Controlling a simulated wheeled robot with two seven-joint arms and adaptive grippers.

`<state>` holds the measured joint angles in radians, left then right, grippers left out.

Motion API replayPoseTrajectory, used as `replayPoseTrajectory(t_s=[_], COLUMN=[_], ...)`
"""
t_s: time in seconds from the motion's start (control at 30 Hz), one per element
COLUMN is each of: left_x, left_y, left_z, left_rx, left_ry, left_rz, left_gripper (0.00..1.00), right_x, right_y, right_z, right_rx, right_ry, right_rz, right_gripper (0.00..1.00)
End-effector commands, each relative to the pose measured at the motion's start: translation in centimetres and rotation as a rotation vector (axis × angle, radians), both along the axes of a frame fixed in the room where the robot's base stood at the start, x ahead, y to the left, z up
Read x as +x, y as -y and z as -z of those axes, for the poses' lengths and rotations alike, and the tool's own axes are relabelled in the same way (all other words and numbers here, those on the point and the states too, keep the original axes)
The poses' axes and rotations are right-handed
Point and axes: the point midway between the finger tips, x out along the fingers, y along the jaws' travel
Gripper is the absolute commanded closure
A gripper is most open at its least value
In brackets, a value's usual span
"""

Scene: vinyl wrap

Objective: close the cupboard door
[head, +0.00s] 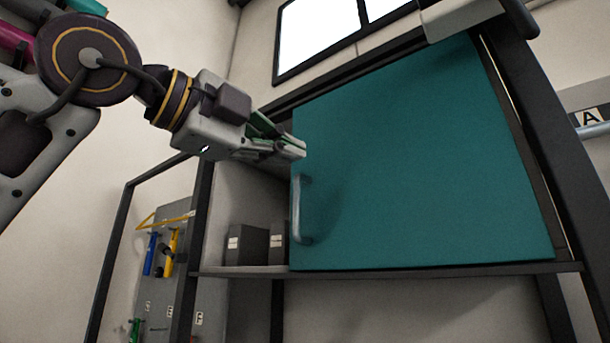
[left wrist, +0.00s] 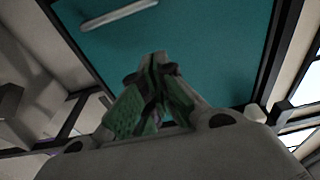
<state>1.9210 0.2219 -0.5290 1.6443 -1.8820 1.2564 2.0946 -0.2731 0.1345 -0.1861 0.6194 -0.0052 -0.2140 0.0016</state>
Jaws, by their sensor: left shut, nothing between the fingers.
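The teal cupboard door (head: 420,160) covers the right part of the cupboard in the head view. Its left part is open, and the shelf shows there. A grey vertical handle (head: 298,210) sits near the door's left edge; it also shows in the left wrist view (left wrist: 115,15). My left gripper (head: 304,148) is shut and empty, its fingertips at the door's left edge just above the handle. I cannot tell whether they touch the door. The left wrist view shows the closed fingers (left wrist: 155,62) in front of the teal door (left wrist: 190,40). My right gripper is not in view.
The dark cupboard frame (head: 545,130) stands around the door. Dark boxes (head: 248,245) stand on the shelf (head: 240,271) left of the door. A grey tool panel (head: 175,285) with blue and yellow tools hangs further left. A window (head: 315,35) is above.

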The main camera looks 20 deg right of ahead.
Motion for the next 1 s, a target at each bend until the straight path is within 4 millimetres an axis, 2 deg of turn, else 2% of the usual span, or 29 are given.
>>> replayPoseTrajectory(t_s=[0.37,0.67,1.0], left_x=[0.4,2.0,4.1], left_y=[0.8,3.6,7.2], left_z=[0.0,-0.1,-0.1], left_rx=[0.001,0.001,0.001], left_ry=[-0.002,-0.003,-0.002], left_rz=[0.003,0.003,0.004], left_gripper=[1.0,1.0,1.0], right_x=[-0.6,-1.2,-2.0], right_y=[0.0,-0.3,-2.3], right_z=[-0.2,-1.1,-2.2], right_rx=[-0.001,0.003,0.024], right_ry=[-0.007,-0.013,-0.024], right_rz=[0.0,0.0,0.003], right_gripper=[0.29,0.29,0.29])
